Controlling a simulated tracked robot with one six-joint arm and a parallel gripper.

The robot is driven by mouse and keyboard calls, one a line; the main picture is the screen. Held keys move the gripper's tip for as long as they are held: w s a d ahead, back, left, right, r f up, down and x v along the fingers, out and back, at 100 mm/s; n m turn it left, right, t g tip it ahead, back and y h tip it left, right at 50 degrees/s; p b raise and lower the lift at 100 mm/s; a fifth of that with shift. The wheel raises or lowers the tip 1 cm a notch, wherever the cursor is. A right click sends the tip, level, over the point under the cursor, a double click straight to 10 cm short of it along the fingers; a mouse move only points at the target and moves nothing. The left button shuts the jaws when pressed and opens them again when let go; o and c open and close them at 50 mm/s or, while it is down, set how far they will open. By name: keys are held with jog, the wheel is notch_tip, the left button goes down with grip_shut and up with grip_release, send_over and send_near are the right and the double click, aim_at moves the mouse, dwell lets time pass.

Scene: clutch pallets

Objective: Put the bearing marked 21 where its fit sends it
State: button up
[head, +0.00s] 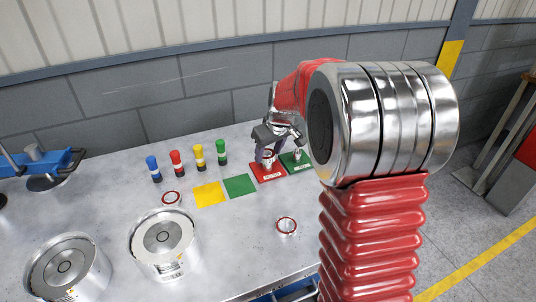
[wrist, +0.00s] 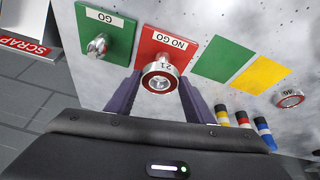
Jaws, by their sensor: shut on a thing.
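The bearing marked 21 (wrist: 162,78) is a silver ring with a red band around its face. My gripper (wrist: 160,100) is shut on it, one dark finger on each side, and it also shows in the head view (head: 268,156). The bearing is over the red NO GO plate (wrist: 146,42), covering part of it. I cannot tell whether it is around a peg there or touches the plate. The green GO plate (wrist: 118,28) with an upright metal peg (wrist: 98,45) is beside it. Both the red plate (head: 268,172) and green plate (head: 301,166) show in the head view.
Other bearings lie on the bench, one near the yellow square (head: 171,198) and one toward the front (head: 286,226). Two metal canisters (head: 163,262) are front left. A SCRAP container (wrist: 27,47) is off the bench.

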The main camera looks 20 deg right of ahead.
notch_tip(320, 180, up, 10)
jog(key=shift+f, duration=0.15)
dwell(0.3)
jog(key=shift+s, duration=0.1)
dwell(0.6)
